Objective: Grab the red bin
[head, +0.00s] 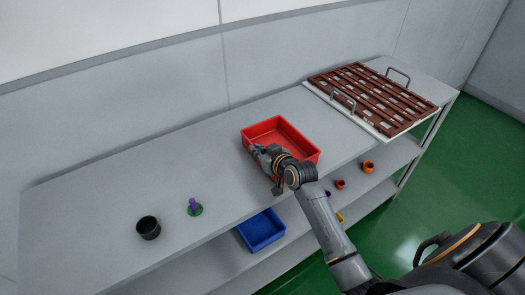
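The red bin (295,132) is a shallow open tray on the grey table top, near the middle of the head view. My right gripper (257,151) is at the bin's near left side and overlaps its near wall in the picture. The fingers are small and dark here, and I cannot tell whether they are open, shut or touching the rim. The forearm hides part of the bin's front. My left gripper is not in view.
A black pot (148,229) and a purple and green item (194,208) stand left on the table (100,195). A brown slatted tray (375,98) with handles lies at the right end. A blue bin (262,230) and small orange pots (368,167) sit on the lower shelf.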

